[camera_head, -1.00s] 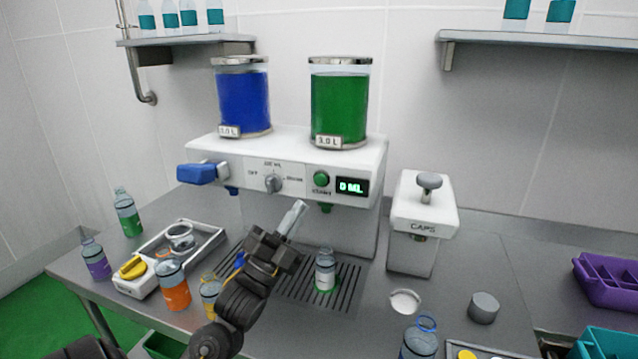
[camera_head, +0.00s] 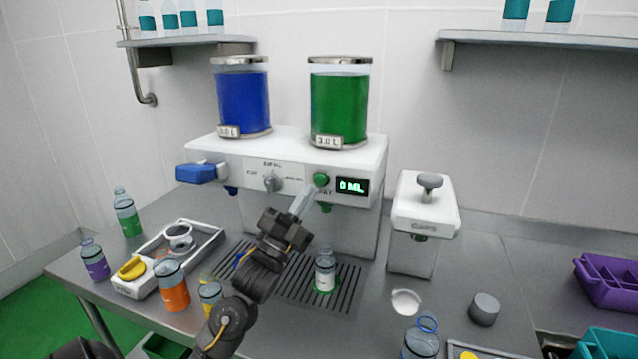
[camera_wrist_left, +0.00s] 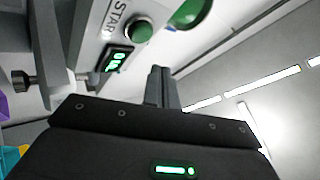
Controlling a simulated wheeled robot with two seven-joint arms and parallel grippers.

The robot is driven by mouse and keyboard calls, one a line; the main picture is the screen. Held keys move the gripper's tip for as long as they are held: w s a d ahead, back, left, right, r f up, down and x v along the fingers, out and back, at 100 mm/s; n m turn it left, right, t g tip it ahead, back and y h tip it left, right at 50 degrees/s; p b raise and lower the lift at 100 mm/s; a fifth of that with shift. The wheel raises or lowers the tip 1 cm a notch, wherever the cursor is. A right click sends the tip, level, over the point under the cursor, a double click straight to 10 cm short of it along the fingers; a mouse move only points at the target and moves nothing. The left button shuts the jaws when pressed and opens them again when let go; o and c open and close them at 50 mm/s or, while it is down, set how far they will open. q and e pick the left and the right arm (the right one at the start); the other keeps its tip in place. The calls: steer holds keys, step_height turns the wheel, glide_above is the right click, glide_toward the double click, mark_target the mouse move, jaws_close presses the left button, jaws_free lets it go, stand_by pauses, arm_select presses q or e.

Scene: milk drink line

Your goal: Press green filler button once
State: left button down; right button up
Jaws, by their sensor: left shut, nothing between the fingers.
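The green filler button (camera_head: 321,179) is on the front panel of the white filling machine (camera_head: 225,150), left of the display (camera_head: 352,186), which reads 0 ML. My left gripper (camera_head: 306,192) is shut and empty, its tips just below and left of the button. In the left wrist view the green button (camera_wrist_left: 139,30) shows beyond the shut fingers (camera_wrist_left: 158,72), up and left of their tips. A gap shows there, and I see no contact. A bottle (camera_head: 325,270) stands upright on the drip grate under the green nozzle (camera_head: 326,208). My right gripper is not in view.
A blue lever (camera_head: 202,173) and a grey selector knob (camera_head: 272,183) are on the panel's left. The caps dispenser (camera_head: 424,215) stands to the right. An orange bottle (camera_head: 173,286) and other bottles stand at the counter's left.

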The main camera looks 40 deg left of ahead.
arm_select(q)
steer(key=shift+w+a, duration=0.2)
steer(key=shift+w, duration=0.45)
steer(key=shift+w+a, duration=0.2)
steer(key=shift+w, duration=0.45)
steer(key=shift+w, duration=0.1)
stand_by(1.1)
steer(key=shift+w+a, duration=0.15)
steer(key=shift+w, duration=0.15)
steer(key=shift+w+a+b, duration=0.15)
steer(key=shift+w+b, duration=0.15)
steer(key=shift+w, duration=0.05)
stand_by(0.7)
stand_by(0.3)
steer(key=shift+s+d, duration=0.3)
steer(key=shift+s, duration=0.5)
steer(key=shift+s+d+p, duration=0.2)
steer(key=shift+s+d, duration=0.1)
steer(key=shift+s, duration=0.5)
steer(key=shift+s+d+p, duration=0.2)
steer(key=shift+s+d, duration=0.05)
steer(key=shift+s, duration=0.5)
steer(key=shift+s+d+p, duration=0.2)
steer(key=shift+s+d, duration=0.1)
steer(key=shift+s, duration=0.5)
